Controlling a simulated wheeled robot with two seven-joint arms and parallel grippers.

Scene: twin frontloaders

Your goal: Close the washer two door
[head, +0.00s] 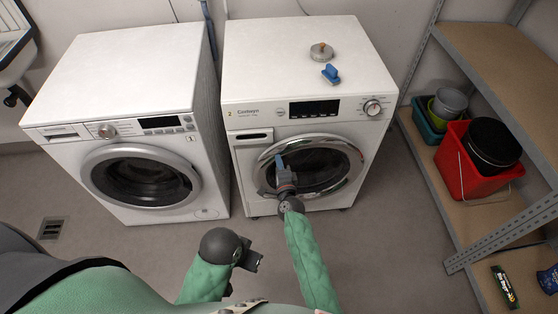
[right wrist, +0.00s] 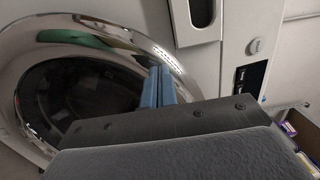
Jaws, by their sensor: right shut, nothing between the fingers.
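Washer two is the white machine on the right (head: 300,70), with a yellow label at its panel's left. Its round, chrome-rimmed door (head: 352,160) has dark glass; it looks shut or nearly so, and I cannot tell if it is latched. The door rim also fills the left of the right wrist view (right wrist: 25,125). My right gripper (head: 279,160) is in front of the door's upper left part, its blue fingers together and empty. In the right wrist view the fingertips (right wrist: 158,85) overlap the chrome rim; contact is unclear.
Another white washer (head: 120,70) stands on the left, its door (head: 145,177) appearing shut. A blue object (head: 331,73) and a round lidded item (head: 321,51) lie on washer two. Shelving at right holds a red bucket (head: 466,175). Floor before the washers is clear.

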